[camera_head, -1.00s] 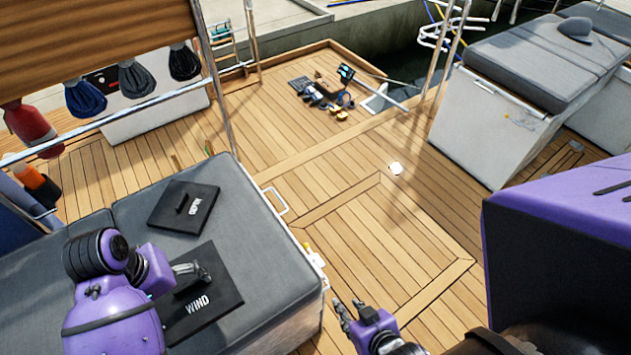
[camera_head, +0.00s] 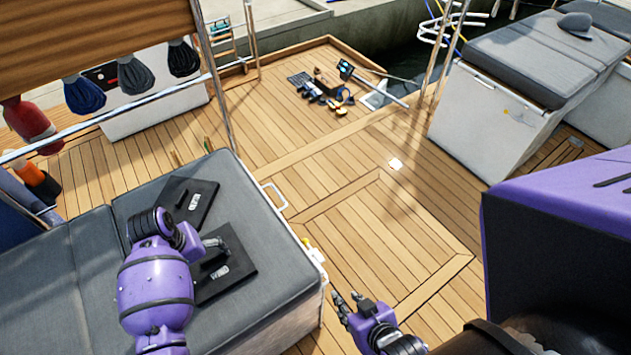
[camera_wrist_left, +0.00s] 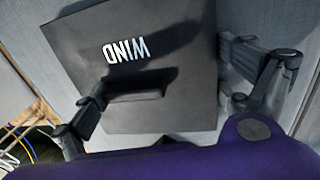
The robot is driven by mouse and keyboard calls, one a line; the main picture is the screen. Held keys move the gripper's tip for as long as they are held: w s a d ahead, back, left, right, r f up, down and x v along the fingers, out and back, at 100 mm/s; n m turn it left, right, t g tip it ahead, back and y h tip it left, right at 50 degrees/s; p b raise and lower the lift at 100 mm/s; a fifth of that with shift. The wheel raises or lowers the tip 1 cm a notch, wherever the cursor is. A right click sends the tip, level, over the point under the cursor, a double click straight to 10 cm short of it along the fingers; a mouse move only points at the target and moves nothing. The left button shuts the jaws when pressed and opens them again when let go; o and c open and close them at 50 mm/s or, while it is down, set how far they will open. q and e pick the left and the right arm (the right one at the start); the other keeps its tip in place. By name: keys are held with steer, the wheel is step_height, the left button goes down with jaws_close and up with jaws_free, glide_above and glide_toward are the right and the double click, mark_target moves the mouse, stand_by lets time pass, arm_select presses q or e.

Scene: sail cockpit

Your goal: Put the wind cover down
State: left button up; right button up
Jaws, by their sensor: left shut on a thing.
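The wind cover (camera_head: 237,280) is a flat dark square plate lettered WIND, at the right part of the grey cushioned seat. It also fills much of the left wrist view (camera_wrist_left: 185,115), where its raised handle shows. My left gripper (camera_head: 214,246) is shut on the wind cover at its handle. The cover looks flat, on or just above the cushion; I cannot tell if it touches. My left wrist hides part of it in the head view. My right gripper (camera_head: 347,299) is over the deck, empty, its fingers apart.
A second dark cover (camera_head: 203,201) lies on the seat (camera_head: 75,265) just behind the wind cover, partly hidden by my left wrist. The seat's right edge is close by, with a metal rail (camera_head: 276,198). The wooden deck (camera_head: 385,240) beyond is mostly clear.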

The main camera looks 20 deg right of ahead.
arm_select(q)
steer(key=o, duration=0.8)
steer(key=shift+o, duration=0.2)
step_height(320, 180, up, 12)
steer(key=a, duration=0.1)
steer(key=shift+s+a, duration=0.15)
steer(key=shift+a, duration=0.25)
